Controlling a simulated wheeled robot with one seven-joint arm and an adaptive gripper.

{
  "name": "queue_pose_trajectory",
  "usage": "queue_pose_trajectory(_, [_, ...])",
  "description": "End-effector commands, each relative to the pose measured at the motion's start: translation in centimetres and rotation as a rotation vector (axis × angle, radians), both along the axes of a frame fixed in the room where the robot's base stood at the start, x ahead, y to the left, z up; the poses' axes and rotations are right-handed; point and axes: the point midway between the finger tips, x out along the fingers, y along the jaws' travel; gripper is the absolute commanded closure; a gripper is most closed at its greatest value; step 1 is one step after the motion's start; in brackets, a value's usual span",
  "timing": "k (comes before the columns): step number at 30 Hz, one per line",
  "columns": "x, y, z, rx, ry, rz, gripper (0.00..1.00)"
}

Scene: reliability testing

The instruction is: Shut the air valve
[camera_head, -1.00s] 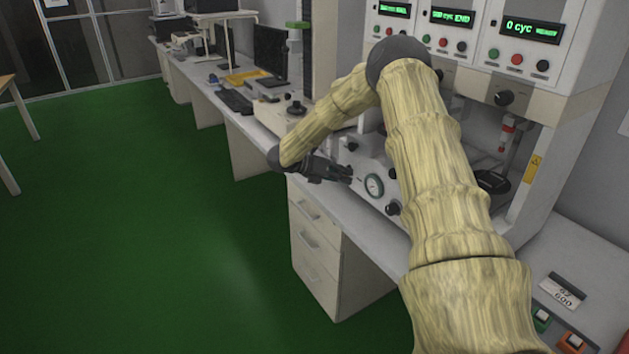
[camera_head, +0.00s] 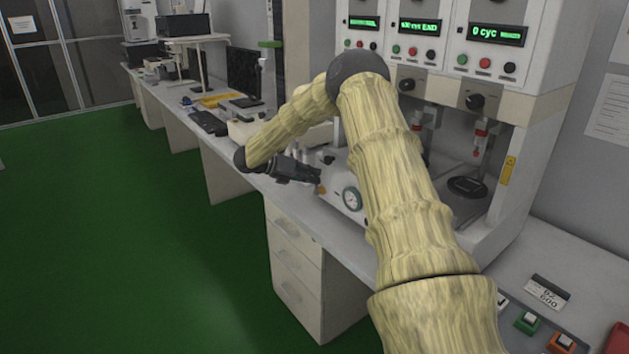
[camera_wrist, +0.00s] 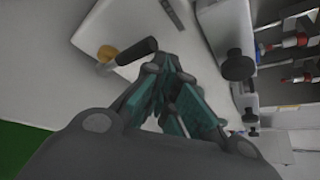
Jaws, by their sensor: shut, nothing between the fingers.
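The air valve appears to be a brass-coloured round fitting (camera_wrist: 107,53) with a black lever (camera_wrist: 136,52), on a pale panel in the upper left of the wrist view. The lever slants up to the right from the fitting. In the head view a small orange-brown spot (camera_head: 322,189), likely the same fitting, shows right by my fingertips. My gripper (camera_head: 314,178) is shut and empty, beside the front of the white machine housing. In the wrist view my gripper (camera_wrist: 172,78) points towards the lever end; whether it touches cannot be told.
A round gauge (camera_head: 352,199) sits right of my gripper on the housing. Black knobs (camera_wrist: 238,65) lie to the right in the wrist view. Control boxes with green displays (camera_head: 420,27) stand above. The green floor (camera_head: 130,270) left of the bench is clear.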

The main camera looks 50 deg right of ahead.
Motion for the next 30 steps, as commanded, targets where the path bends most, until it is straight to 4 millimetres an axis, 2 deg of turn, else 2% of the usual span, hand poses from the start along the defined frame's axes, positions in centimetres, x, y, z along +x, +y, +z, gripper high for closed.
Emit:
queue_pose_trajectory(20, [0.6, 0.0, 0.6, -0.008, -0.009, 0.005, 1.00])
queue_pose_trajectory(23, [0.9, 0.4, 0.6, -0.008, -0.011, 0.006, 1.00])
queue_pose_trajectory(30, [2.3, 2.8, 0.4, -0.007, -0.010, 0.008, 1.00])
